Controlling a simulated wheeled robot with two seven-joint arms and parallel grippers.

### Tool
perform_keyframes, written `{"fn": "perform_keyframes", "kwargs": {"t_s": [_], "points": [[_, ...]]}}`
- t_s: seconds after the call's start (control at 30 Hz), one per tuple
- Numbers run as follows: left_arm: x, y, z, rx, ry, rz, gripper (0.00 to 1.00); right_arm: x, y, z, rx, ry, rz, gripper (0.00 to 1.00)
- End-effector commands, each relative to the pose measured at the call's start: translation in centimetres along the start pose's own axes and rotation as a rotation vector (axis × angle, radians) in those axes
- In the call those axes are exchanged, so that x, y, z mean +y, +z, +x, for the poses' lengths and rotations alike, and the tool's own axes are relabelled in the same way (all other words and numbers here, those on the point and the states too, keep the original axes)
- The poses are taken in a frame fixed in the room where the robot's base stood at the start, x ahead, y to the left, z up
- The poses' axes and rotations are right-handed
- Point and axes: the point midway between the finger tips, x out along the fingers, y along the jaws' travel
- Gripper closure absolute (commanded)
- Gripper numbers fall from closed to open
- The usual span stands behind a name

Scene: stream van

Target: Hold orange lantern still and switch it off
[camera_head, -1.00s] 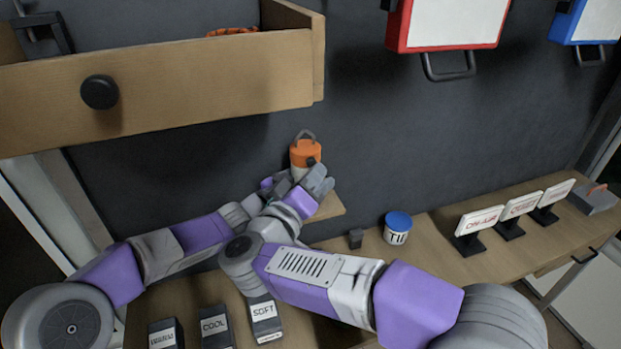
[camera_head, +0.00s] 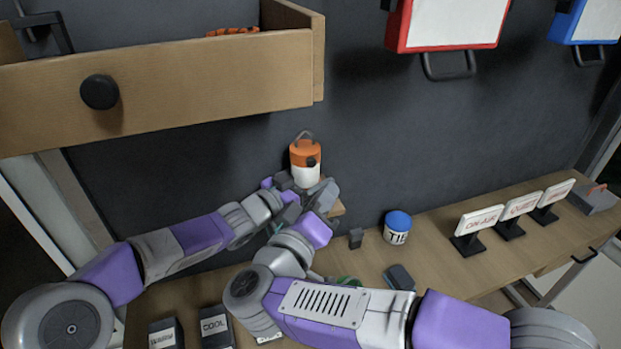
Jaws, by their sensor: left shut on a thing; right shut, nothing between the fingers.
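The orange lantern (camera_head: 305,153) stands upright near the back wall, with an orange top, a dark round knob on its front, a grey handle and a pale lower body. My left gripper (camera_head: 287,182) is at the lantern's lower left, shut on it; the fingers are partly hidden. My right gripper (camera_head: 322,195) is shut and empty, just below and to the right of the lantern's base. I cannot tell whether it touches the lantern.
An open wooden drawer (camera_head: 200,90) juts out above left. A blue-lidded tub (camera_head: 397,228) and a small dark block (camera_head: 355,238) stand to the right. Several signs (camera_head: 478,228) stand further right. Labelled dark blocks (camera_head: 214,325) are at the front. Red and blue cases hang above.

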Motion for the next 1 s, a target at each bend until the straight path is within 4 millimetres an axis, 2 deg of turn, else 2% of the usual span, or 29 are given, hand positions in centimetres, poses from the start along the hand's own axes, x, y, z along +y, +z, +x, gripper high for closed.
{"fn": "perform_keyframes", "kwargs": {"t_s": [0.1,0.13,0.27,0.53,0.67,0.77,1.0], "points": [[0.0,0.0,0.0,-0.001,0.000,-0.001,0.63,0.0,0.0,0.0,0.000,0.000,0.000,1.00],[0.0,0.0,0.0,-0.001,0.000,-0.001,0.20,0.0,0.0,0.0,0.000,0.000,0.000,1.00],[0.0,0.0,0.0,0.000,0.000,0.000,0.00,0.0,0.0,0.0,0.000,0.000,0.000,1.00],[0.0,0.0,0.0,0.000,-0.001,0.000,0.00,0.0,0.0,0.0,0.000,0.000,0.000,1.00],[-0.1,0.0,-0.7,-0.001,-0.002,0.002,0.00,0.0,0.0,0.0,0.000,0.000,0.000,1.00],[-0.1,0.0,-2.2,0.000,-0.004,0.002,0.00,0.0,0.0,0.0,0.000,0.000,0.000,1.00],[-0.1,0.0,-7.1,-0.001,-0.005,0.003,0.00,0.0,0.0,0.0,0.000,0.000,0.000,1.00]]}}
